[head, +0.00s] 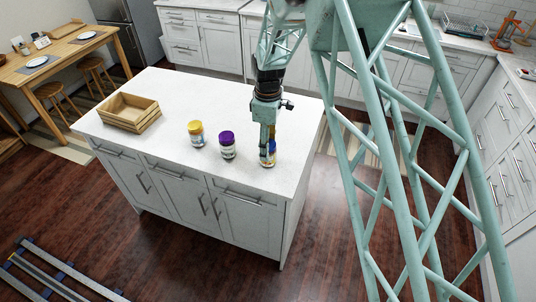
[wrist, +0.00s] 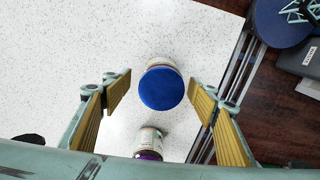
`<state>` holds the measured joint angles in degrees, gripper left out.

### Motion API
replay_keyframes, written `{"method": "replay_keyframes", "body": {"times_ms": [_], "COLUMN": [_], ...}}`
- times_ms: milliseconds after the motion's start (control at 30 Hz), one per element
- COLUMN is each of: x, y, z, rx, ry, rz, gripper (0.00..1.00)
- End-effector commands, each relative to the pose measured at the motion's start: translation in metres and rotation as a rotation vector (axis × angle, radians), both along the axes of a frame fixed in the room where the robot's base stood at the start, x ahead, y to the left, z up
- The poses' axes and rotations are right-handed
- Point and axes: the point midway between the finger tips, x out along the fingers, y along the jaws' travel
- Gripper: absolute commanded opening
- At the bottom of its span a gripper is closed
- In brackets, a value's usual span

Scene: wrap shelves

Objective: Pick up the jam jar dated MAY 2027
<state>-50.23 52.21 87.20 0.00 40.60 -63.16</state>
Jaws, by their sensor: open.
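A jar with a blue lid (wrist: 161,88) stands on the white island top, under my gripper (head: 267,141). In the head view this blue-lidded jar (head: 269,160) is partly hidden by the fingers. In the wrist view my gripper (wrist: 160,82) is open, with a finger on either side of the lid and a gap at both sides. A jar with a purple lid (head: 227,144) stands to its left; it also shows in the wrist view (wrist: 150,140). A jar with a yellow lid (head: 196,133) stands further left. No date on any jar can be read.
An open wooden crate (head: 130,125) sits at the island's left end. The white island top (head: 180,100) is clear behind the jars. The island's right edge lies close to the blue-lidded jar. A dining table (head: 62,58) stands apart at the back left.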

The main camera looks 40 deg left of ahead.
Motion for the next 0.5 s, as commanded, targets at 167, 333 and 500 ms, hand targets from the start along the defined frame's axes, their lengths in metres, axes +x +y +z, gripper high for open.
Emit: {"method": "replay_keyframes", "body": {"times_ms": [167,333,500], "x": [-0.001,-0.002,-0.002], "y": [-0.002,-0.003,-0.002], "z": [-0.013,-0.030,-0.043], "rx": [-0.001,-0.002,0.000], "ry": [0.001,0.001,0.001], "rz": [0.000,0.000,0.000], "gripper": [0.54,0.54,0.54]}}
